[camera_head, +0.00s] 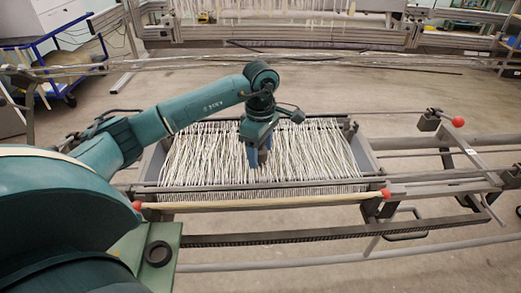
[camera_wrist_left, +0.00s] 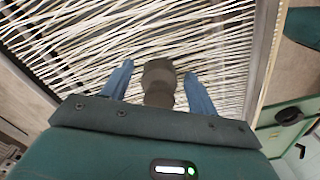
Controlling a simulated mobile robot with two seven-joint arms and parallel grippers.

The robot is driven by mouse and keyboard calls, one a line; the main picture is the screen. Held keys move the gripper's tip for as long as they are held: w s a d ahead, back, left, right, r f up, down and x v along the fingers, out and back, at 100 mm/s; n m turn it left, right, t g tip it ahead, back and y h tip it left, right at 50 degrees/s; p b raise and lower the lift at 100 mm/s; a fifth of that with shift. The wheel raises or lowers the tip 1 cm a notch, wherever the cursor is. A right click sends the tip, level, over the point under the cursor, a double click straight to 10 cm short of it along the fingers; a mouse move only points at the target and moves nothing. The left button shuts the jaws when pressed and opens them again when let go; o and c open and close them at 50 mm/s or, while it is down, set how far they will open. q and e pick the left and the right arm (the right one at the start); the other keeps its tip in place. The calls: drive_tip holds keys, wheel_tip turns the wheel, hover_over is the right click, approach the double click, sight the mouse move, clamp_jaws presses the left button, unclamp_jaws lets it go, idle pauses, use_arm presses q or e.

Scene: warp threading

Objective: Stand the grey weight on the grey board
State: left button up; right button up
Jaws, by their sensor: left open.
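My left gripper (camera_head: 259,160) is over the white threads in the middle of the frame, pointing down. In the left wrist view its two blue fingers (camera_wrist_left: 158,88) are apart. The grey weight (camera_wrist_left: 158,75), a dark, round, stepped piece, shows between the fingers, with threads behind it. I cannot tell whether a finger touches it. In the head view I cannot make out the weight at the gripper. I cannot pick out a separate grey board with certainty; the threads and the gripper may hide it. My right gripper is not in view.
The white threads (camera_head: 200,155) fill a grey frame. A wooden rod (camera_head: 265,202) with red ends runs along its front. Metal rails (camera_head: 440,145) extend right. A green block (camera_head: 150,240) with a dark round piece is at lower left. A blue cart (camera_head: 60,45) stands at the back left.

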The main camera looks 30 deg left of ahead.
use_arm(q)
wheel_tip(320, 180, up, 11)
drive_tip(key=shift+f+b, duration=0.1)
drive_tip(key=shift+b, duration=0.35)
drive_tip(key=shift+r, duration=0.45)
drive_tip(key=shift+f, duration=0.1)
